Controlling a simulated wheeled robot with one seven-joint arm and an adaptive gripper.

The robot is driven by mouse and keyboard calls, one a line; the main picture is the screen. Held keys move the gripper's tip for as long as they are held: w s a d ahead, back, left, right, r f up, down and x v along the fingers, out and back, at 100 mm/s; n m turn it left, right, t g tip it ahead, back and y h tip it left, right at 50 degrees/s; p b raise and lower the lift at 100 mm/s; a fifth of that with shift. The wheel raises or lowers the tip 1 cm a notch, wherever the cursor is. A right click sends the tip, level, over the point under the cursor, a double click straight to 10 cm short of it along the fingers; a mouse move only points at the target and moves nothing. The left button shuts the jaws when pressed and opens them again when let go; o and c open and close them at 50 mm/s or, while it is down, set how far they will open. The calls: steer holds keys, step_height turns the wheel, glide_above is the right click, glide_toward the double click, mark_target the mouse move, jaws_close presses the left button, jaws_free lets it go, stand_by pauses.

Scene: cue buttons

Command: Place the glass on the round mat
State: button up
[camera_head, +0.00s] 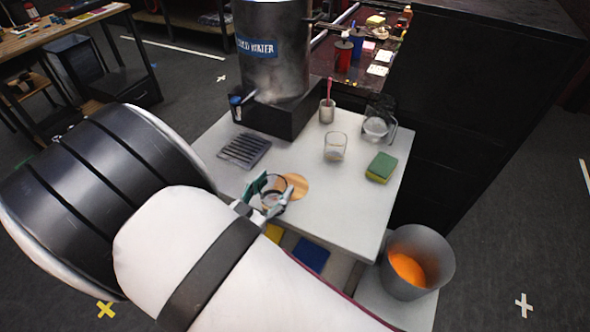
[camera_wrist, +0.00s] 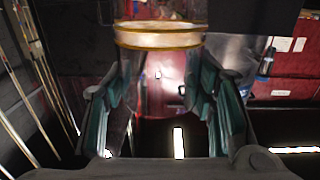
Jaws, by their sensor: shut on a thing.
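My gripper (camera_head: 264,192) has its green-padded fingers closed around a clear glass (camera_head: 274,186) near the front-left edge of the white table. In the wrist view, the fingers of my gripper (camera_wrist: 160,95) stand on both sides of the see-through glass; a pale disc with an amber edge shows at their far end, and I cannot tell if it is part of the glass. The round wooden mat (camera_head: 298,184) lies just right of the glass and is partly hidden by it. The glass overlaps the mat's left part in the picture. Its height above the table is unclear.
On the white table (camera_head: 345,205) stand another glass (camera_head: 335,150), a clear pitcher (camera_head: 377,126), a green-yellow sponge (camera_head: 381,167), a cup with a pink stick (camera_head: 327,110), a dark drip grate (camera_head: 244,150) and a large water dispenser (camera_head: 272,75). A grey bin (camera_head: 440,262) stands at the lower right.

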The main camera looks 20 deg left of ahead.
steer(key=w+f+b, duration=0.1)
steer(key=w+b, duration=0.2)
steer(key=w+f+b, duration=0.1)
steer(key=w+b, duration=0.2)
steer(key=w, duration=0.1)
steer(key=w+f+b, duration=0.1)
steer(key=w+b, duration=0.2)
steer(key=w, duration=0.1)
steer(key=shift+w+a+f+b, duration=0.1)
steer(key=shift+a+f+b, duration=0.05)
steer(key=shift+f+b, duration=0.6)
steer(key=shift+f, duration=0.05)
steer(key=shift+f, duration=0.1)
steer(key=o, duration=1.5)
steer(key=shift+c, duration=0.2)
